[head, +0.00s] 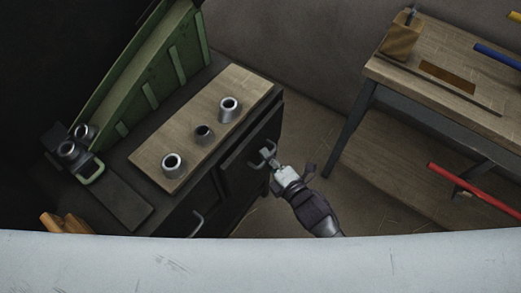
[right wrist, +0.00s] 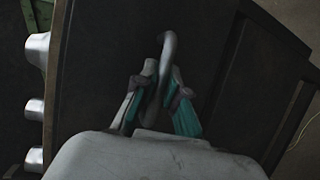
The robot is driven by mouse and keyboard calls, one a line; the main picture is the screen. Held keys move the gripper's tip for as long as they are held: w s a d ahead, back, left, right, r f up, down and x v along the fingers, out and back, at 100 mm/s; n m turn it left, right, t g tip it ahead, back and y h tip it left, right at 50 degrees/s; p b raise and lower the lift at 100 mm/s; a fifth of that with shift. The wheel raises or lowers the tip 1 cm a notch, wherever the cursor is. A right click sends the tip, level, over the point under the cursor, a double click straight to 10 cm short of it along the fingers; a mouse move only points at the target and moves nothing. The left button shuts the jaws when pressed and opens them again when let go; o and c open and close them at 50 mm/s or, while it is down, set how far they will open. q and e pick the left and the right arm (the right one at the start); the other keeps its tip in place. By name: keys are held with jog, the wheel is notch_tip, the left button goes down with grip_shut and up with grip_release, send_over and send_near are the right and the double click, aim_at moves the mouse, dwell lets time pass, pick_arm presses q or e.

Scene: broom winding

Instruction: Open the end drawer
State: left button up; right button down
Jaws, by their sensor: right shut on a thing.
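The dark end drawer (head: 243,153) is in the front of a black cabinet, at its right end in the head view. Its pale metal handle (head: 268,151) sticks out from the drawer front. My right gripper (head: 274,162) is at this handle, with its arm coming from the lower right. In the right wrist view, the teal-padded fingers of my right gripper (right wrist: 160,100) are shut around the grey handle (right wrist: 169,50), and the dark drawer front (right wrist: 110,50) lies behind. The drawer looks about flush with the cabinet. My left gripper is not in view.
A wooden board (head: 190,140) with several metal cups lies on the cabinet top, beside a green slatted machine (head: 155,65). Another handle (head: 196,222) is on the cabinet front at left. A wooden workbench (head: 440,85) stands at right.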

jog(key=s+d+p, duration=0.3)
jog(key=s+d, duration=0.7)
jog(key=d, duration=0.3)
jog(key=shift+d, duration=0.3)
jog(key=c, duration=1.2)
grip_release()
jog(key=shift+w, duration=0.1)
jog(key=v, duration=1.2)
